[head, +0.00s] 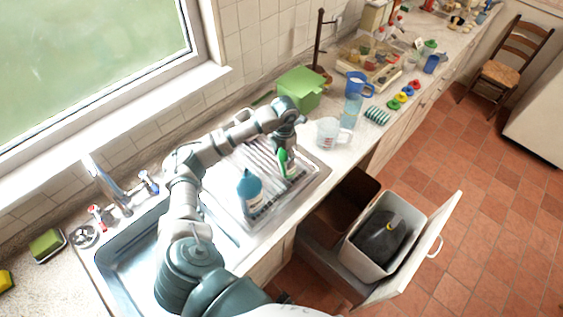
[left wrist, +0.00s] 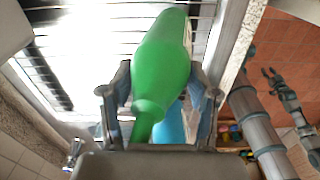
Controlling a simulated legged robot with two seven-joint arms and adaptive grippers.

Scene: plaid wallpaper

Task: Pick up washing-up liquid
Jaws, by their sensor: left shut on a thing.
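A green bottle-shaped thing (head: 283,160) with a narrow neck is between the fingers of my left gripper (head: 284,150), over the ribbed drainer. In the left wrist view the green thing (left wrist: 162,65) fills the middle, and my left gripper (left wrist: 160,105) is shut on it. A blue bottle (head: 249,186) with a pale label stands upright on the drainer, nearer the sink. Part of a blue thing (left wrist: 170,122) shows behind the green one. No readable label shows which is washing-up liquid. My right gripper (left wrist: 272,76) is open and empty at the right of the left wrist view.
The drainer (head: 312,187) adjoins the steel sink (head: 125,262). A green box (head: 301,89), a clear jug (head: 330,131), a blue glass (head: 350,108) and a blue mug (head: 358,84) stand beyond it. An open drawer with a bin (head: 402,262) juts out below the counter.

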